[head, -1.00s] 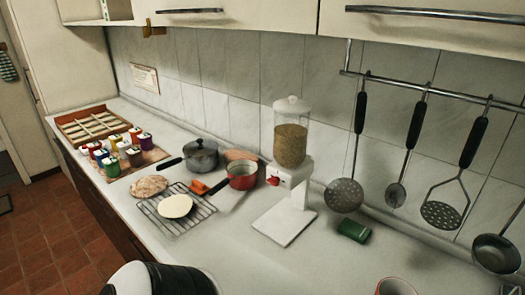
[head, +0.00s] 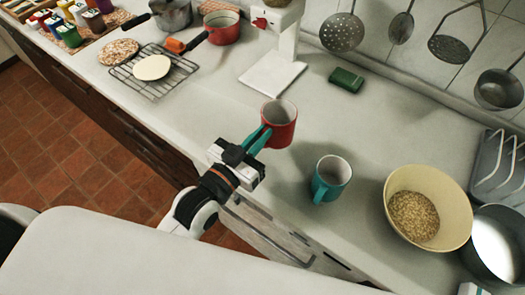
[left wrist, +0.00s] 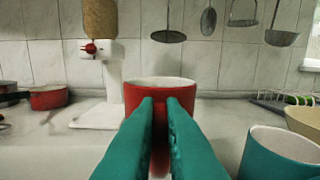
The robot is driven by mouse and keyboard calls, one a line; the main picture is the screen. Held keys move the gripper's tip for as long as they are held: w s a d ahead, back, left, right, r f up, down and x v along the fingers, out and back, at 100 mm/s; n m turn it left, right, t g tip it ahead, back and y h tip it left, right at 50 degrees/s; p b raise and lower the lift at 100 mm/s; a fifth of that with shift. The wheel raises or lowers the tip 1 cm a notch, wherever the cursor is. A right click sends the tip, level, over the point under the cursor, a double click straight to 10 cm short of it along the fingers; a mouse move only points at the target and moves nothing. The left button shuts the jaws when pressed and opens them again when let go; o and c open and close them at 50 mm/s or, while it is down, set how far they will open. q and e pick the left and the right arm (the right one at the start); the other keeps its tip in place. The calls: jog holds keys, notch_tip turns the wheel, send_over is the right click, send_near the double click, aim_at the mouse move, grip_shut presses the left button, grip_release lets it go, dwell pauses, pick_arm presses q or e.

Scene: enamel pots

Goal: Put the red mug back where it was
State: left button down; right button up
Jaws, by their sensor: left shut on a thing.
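The red mug (head: 280,126) is held by its handle side in my left gripper (head: 258,138), whose teal fingers are shut. In the left wrist view the red mug (left wrist: 158,91) stands upright straight ahead of the closed fingers (left wrist: 166,104), which hide its handle and lower part. Its rim sits higher than that of the teal mug, so it looks lifted a little off the counter; its base is hard to judge. The teal mug (head: 332,176) stands to its right, nearer the counter's front; it also shows in the wrist view (left wrist: 280,155).
The dispenser's white base (head: 272,78) and a green sponge (head: 346,78) lie behind the mug. A cream bowl of grain (head: 450,215), a milk pot (head: 500,240) and a rack (head: 500,150) stand right. A cooling rack (head: 155,75) and red pan (head: 222,27) are left.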

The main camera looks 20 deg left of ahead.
aim_at(268, 145)
pick_arm(q)
notch_tip(268, 145, down, 2)
jog(key=shift+f, duration=0.65)
notch_tip(268, 145, down, 3)
jog(key=shift+f, duration=0.1)
pick_arm(e)
jog(key=shift+s+d, duration=0.15)
jog(key=shift+s, duration=0.25)
pick_arm(q)
jog(key=shift+f, duration=0.15)
pick_arm(e)
jog(key=shift+f, duration=0.1)
pick_arm(q)
jog(key=shift+f, duration=0.15)
jog(key=c, duration=1.5)
grip_release()
jog(key=shift+c, duration=0.2)
